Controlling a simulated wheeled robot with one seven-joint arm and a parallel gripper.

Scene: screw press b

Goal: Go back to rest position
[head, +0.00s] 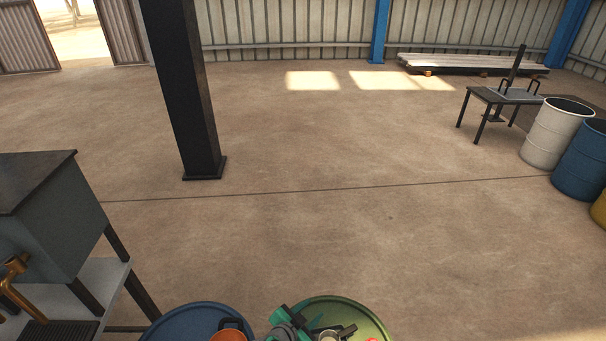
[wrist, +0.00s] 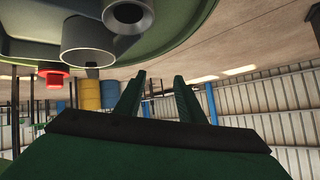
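My gripper (head: 300,325) is at the bottom edge of the head view, over or close beside the green drum top (head: 340,304); its fingertips are hard to make out there. In the wrist view, which looks upside down, my gripper (wrist: 158,85) has two green fingers standing apart with nothing between them. The green drum top also shows there, with a grey hollow cylinder (wrist: 128,14), a second grey cylinder (wrist: 86,42) and a red piece (wrist: 53,76) near the fingers. I cannot tell whether the gripper touches any of them.
A blue drum top (head: 180,322) with an orange item (head: 229,336) stands left of the green one. A grey metal unit (head: 50,225) on a bench is at left. A black post (head: 186,95) stands beyond. A table (head: 490,96) and barrels (head: 551,135) are right. Open floor lies ahead.

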